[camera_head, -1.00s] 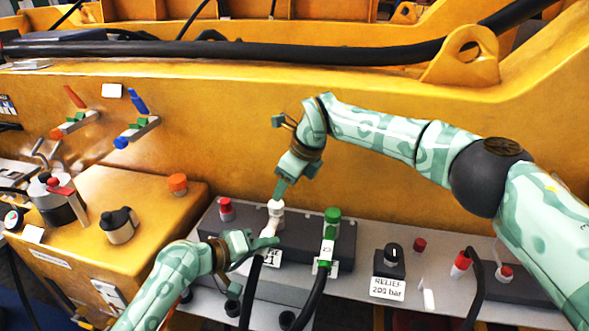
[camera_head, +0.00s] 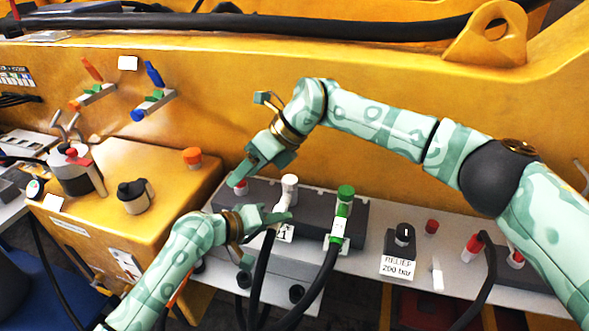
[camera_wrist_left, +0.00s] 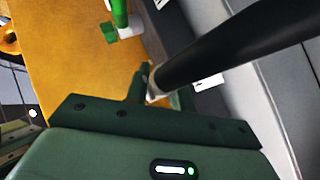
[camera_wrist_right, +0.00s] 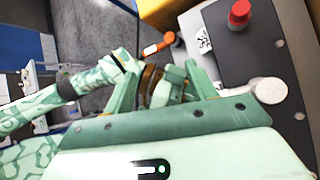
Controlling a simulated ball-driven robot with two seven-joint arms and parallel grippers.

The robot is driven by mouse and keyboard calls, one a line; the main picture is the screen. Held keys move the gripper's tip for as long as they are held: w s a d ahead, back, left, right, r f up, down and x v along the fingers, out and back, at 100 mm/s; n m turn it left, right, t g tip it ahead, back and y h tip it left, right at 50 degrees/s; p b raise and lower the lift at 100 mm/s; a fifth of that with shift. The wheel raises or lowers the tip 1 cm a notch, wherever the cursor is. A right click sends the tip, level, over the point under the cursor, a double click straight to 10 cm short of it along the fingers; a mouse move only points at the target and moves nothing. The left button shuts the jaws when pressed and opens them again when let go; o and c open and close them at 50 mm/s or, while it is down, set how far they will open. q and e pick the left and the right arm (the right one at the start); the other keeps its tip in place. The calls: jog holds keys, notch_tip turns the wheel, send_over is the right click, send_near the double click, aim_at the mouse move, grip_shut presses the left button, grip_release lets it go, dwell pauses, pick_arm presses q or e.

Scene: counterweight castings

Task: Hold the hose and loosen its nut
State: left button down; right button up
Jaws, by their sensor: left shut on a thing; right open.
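The white nut (camera_head: 289,184) stands on a dark grey block, between a red-capped port and a green fitting. It also shows in the right wrist view (camera_wrist_right: 268,91). The black hose (camera_head: 262,262) hangs just below it; whether they join is hidden behind my gripper. My left gripper (camera_head: 279,217) is shut on the hose below the nut. In the left wrist view the hose (camera_wrist_left: 225,42) runs up from the fingers to the right.
A green fitting (camera_head: 344,204) with its own black hose stands right of the nut. A relief valve knob (camera_head: 402,237) is further right. A yellow box (camera_head: 150,165) with a grey pot (camera_head: 133,197) and an orange cap (camera_head: 192,156) lies left. A yellow wall rises behind.

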jog(key=w+a+r+m+t+y, duration=0.1)
jog(key=a+r+m+t+y, duration=0.1)
jog(key=a+r+m+y, duration=0.45)
jog(key=w+a+r+m+t+y, duration=0.15)
jog(key=a+r+y, duration=0.25)
jog(key=r, duration=0.6)
jog(key=w+d+r+m+t+h, duration=0.2)
jog(key=w+d+m+t, duration=0.15)
jog(key=m+t, duration=0.4)
jog(key=w+d+r+m+t+h, duration=0.3)
jog(key=w+m+t, duration=0.2)
jog(key=m, duration=0.6)
jog(key=m+g+h, duration=1.1)
jog(key=m+h, duration=0.2)
jog(key=m, duration=0.6)
send_near(290, 180)
jog(key=x, duration=0.8)
jog(key=shift+w+f, duration=0.2)
jog(key=shift+f, duration=0.15)
